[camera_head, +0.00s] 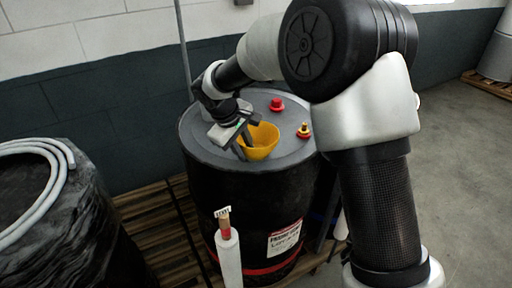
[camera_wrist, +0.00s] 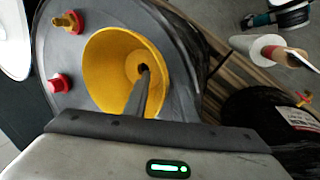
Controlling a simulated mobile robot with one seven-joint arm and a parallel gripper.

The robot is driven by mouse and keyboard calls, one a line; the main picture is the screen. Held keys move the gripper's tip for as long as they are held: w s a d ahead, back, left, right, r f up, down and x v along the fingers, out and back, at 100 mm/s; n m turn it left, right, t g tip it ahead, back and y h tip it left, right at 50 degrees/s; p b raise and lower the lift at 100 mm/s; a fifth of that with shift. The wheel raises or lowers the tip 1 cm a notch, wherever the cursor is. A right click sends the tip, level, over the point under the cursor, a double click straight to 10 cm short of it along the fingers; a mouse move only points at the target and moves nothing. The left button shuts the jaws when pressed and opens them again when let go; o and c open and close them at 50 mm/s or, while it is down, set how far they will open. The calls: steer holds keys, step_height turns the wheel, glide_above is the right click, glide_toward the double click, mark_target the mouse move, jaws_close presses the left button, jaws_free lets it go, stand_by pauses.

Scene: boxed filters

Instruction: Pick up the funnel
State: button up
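The yellow funnel (camera_head: 264,142) stands upright, mouth up, on the grey lid of a black drum. In the wrist view I look down into the funnel (camera_wrist: 104,72) and see the dark hole of its spout. My gripper (camera_head: 241,145) is at the left side of the funnel's rim, pointing down. In the wrist view one dark finger of my gripper (camera_wrist: 139,96) reaches over the funnel's inside. The other finger is hidden there behind the gripper's body. Whether the fingers are pressed on the funnel's wall cannot be told.
The drum lid (camera_head: 207,148) also carries a red cap (camera_head: 277,104) and a red-and-yellow fitting (camera_head: 304,131). A white roll (camera_head: 229,258) stands in front of the drum. A dark wrapped drum with a pale hose (camera_head: 62,165) is at left. Wooden pallet slats (camera_head: 150,215) lie between.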

jaws_close()
steer(key=shift+r, duration=0.15)
